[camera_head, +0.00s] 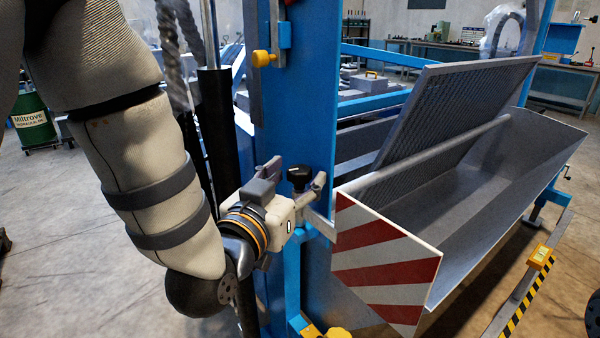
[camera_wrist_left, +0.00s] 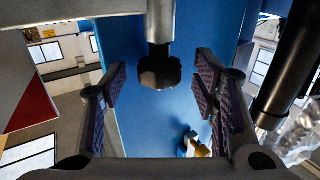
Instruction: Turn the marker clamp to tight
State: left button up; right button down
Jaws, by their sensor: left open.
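The marker clamp shows as a black lobed knob (camera_head: 299,176) beside the blue post, above the corner of the striped end panel. In the left wrist view the knob (camera_wrist_left: 160,73) sits at the end of a grey metal cylinder. My left gripper (camera_head: 292,184) is at the clamp, with its fingers apart. In the left wrist view the left gripper (camera_wrist_left: 163,90) has a padded finger on each side of the knob, with visible gaps on both sides. The clamp's lower part is partly hidden by the gripper. My right gripper is not in view.
The blue post (camera_head: 300,110) rises right behind the clamp. A red-and-white striped panel (camera_head: 385,265) ends the grey trough (camera_head: 530,150), with a tilted sieve screen (camera_head: 450,105) above. A yellow knob (camera_head: 262,58) sits higher on the post. A green drum (camera_head: 34,120) stands far left.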

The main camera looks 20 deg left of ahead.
pick_arm(q)
jog(key=shift+s, duration=0.15)
jog(key=shift+r, duration=0.1)
jog(key=shift+c, duration=1.4)
jog(key=c, duration=0.9)
